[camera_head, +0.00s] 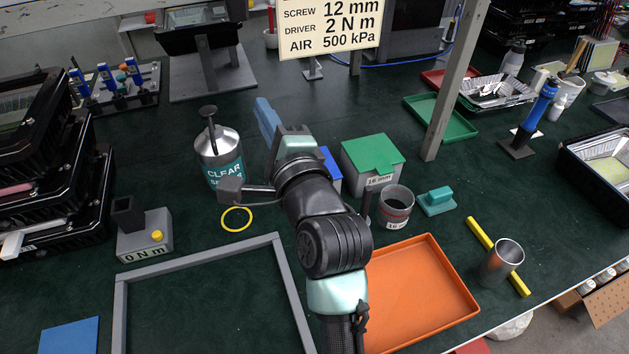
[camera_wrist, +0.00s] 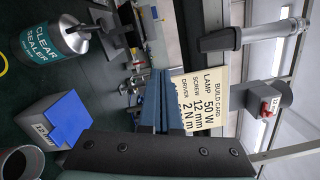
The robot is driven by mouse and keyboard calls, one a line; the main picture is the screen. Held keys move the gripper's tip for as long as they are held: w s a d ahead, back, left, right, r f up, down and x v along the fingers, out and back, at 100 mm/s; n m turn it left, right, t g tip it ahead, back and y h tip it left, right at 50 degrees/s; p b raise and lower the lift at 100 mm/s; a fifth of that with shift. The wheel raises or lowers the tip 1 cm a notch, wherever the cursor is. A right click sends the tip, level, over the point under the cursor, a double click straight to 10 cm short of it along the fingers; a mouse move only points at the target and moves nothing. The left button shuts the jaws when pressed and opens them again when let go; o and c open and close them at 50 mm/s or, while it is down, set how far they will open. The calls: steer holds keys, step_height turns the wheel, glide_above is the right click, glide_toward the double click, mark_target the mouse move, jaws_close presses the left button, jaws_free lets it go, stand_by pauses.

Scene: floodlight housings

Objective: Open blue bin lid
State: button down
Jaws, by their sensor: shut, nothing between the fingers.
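The blue bin (camera_wrist: 42,117) is a small grey box labelled 12 mm with a blue lid (camera_wrist: 68,121). In the wrist view the lid looks shut, lying over the top of the box. In the head view the blue lid (camera_head: 330,163) shows only in part, right of my wrist, which hides the rest of the bin. My gripper (camera_head: 264,106) has blue fingers, shut and empty, raised above the bench and pointing away to the upper left of the bin. The fingers also show in the wrist view (camera_wrist: 149,75), apart from the lid.
A grey bin with a green lid (camera_head: 376,153) stands right of the blue bin. A clear sealer can (camera_head: 220,158) stands left of my gripper. A grey cup (camera_head: 396,206) and an orange tray (camera_head: 420,290) are nearer. A grey post (camera_head: 456,80) rises at the right.

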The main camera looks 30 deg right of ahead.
steer(key=s+d+f+m+g+b, duration=0.1)
steer(key=s+d+f+m, duration=0.15)
steer(key=f+m, duration=0.45)
steer(key=s+d+f+m+g+b, duration=0.1)
steer(key=s+d+f+m+g, duration=0.15)
steer(key=f, duration=0.75)
steer(key=s+d+f+m+g+b, duration=0.1)
steer(key=s+d+f+m, duration=0.1)
steer(key=d+f+m, duration=0.5)
steer(key=shift+n, duration=0.55)
steer(key=w+f, duration=0.1)
steer(key=w, duration=0.2)
steer(key=w+f+b, duration=0.1)
steer(key=w+f, duration=0.1)
steer(key=w, duration=0.1)
steer(key=w+a+f+b, duration=0.1)
steer(key=w, duration=0.1)
steer(key=shift+w+a+f, duration=0.1)
steer(key=shift+w+f, duration=0.2)
steer(key=shift+w, duration=0.1)
steer(key=shift+r, duration=0.15)
